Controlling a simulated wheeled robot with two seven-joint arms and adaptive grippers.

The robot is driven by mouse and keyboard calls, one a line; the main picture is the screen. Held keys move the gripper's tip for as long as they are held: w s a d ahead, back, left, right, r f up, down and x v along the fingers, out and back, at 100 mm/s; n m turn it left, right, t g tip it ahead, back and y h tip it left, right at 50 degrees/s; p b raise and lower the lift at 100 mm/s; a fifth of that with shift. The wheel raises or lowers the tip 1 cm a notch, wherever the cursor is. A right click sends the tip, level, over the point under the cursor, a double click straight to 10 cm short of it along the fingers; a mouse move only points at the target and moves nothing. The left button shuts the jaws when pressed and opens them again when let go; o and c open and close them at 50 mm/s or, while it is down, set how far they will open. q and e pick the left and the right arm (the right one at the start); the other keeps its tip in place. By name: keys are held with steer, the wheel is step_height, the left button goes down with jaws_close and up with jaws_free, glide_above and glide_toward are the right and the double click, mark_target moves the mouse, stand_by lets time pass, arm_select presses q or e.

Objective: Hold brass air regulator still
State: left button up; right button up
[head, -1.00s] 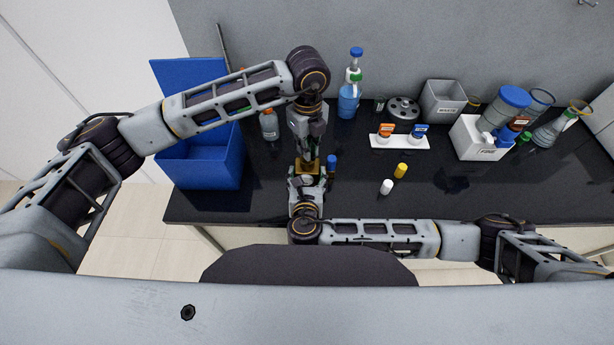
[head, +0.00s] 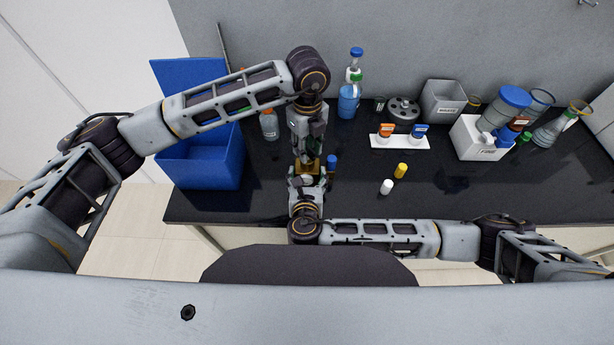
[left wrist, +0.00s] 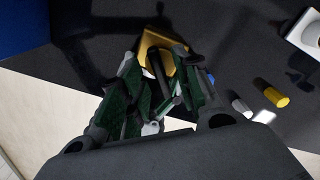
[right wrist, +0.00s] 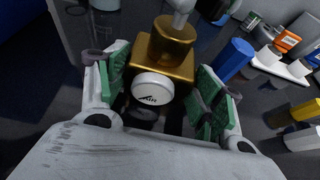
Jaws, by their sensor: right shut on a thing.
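The brass air regulator (head: 309,166) is a gold block near the front of the black bench, between my two grippers. In the right wrist view the regulator (right wrist: 165,52) has a white round gauge (right wrist: 153,88) facing that camera. My right gripper (right wrist: 155,75) is shut on the regulator from the front, a finger on each side. My left gripper (head: 312,148) is just behind it, pointing at it. In the left wrist view my left gripper (left wrist: 160,62) has its fingertips apart, with the brass (left wrist: 152,42) beyond them; contact is unclear.
A blue bin (head: 205,165) is at left. A white rack (head: 400,142) and bottles stand behind. The bench's front right is clear.

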arm_select(q)
steer(key=shift+r, duration=3.55)
step_height(320, 180, up, 5)
steer(key=shift+f, duration=0.1)
steer(key=shift+f, duration=5.95)
